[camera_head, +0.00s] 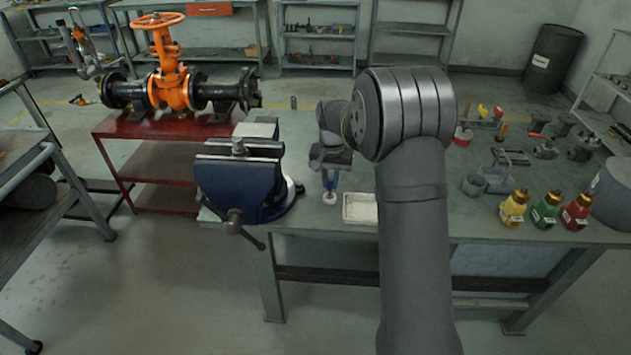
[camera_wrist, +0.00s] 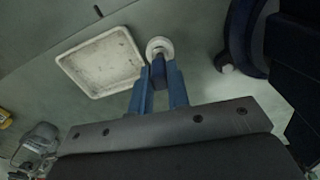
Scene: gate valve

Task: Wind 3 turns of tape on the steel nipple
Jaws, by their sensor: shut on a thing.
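My gripper (camera_head: 330,188) points down over the bench, between the vise and the white tray. Its blue fingers (camera_wrist: 158,82) are shut on a small white ring-shaped roll, which looks like the tape (camera_wrist: 159,47). The roll also shows below the fingertips in the head view (camera_head: 329,198). I cannot tell whether it touches the bench top. A small grey metal piece (camera_head: 238,147) stands at the top of the blue vise (camera_head: 236,185). It may be the steel nipple, but it is too small to tell. No tape is discernible on it.
The white tray (camera_head: 360,208) lies empty just right of the gripper; the wrist view shows it too (camera_wrist: 101,62). Yellow, green and red bottles (camera_head: 545,210) stand at the bench's right. An orange gate valve (camera_head: 168,75) sits on a red table (camera_head: 150,128) behind the vise.

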